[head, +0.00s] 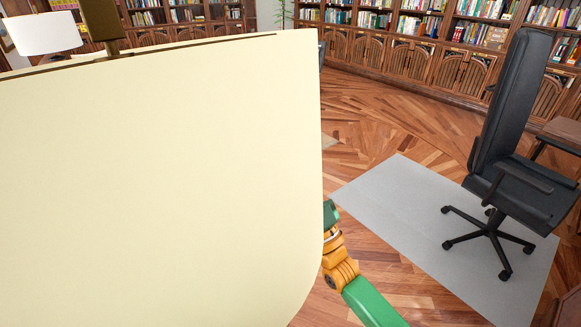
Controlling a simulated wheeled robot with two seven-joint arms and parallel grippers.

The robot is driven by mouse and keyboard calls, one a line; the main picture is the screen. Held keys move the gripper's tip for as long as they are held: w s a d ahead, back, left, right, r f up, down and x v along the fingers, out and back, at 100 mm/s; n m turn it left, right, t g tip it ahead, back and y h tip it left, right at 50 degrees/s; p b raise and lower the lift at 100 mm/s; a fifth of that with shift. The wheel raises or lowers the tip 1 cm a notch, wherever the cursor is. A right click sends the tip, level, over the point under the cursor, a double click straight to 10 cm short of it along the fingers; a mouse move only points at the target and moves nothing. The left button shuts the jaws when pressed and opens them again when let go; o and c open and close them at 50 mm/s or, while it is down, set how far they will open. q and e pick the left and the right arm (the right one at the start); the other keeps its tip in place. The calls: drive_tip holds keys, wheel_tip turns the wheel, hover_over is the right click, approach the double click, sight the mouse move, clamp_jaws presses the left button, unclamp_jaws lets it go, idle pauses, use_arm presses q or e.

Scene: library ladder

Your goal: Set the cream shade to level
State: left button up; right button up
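The large cream shade (160,180) fills the left and middle of the head view, very close to me. Its top edge slopes from lower left up to the right, and its right edge curves down and inward at the bottom. A dark bronze post (103,20) rises above its top edge. My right arm comes in from the bottom, green and orange, and passes behind the shade's right edge. The shade hides the end of that arm, so I cannot see its gripper. My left gripper is not visible.
A black office chair (515,150) stands on a grey mat (400,215) at the right. Bookshelves (420,50) line the back wall. A white lampshade (42,33) shows at the upper left. Wooden floor (380,115) is clear between the shade and the shelves.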

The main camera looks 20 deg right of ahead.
clamp_jaws()
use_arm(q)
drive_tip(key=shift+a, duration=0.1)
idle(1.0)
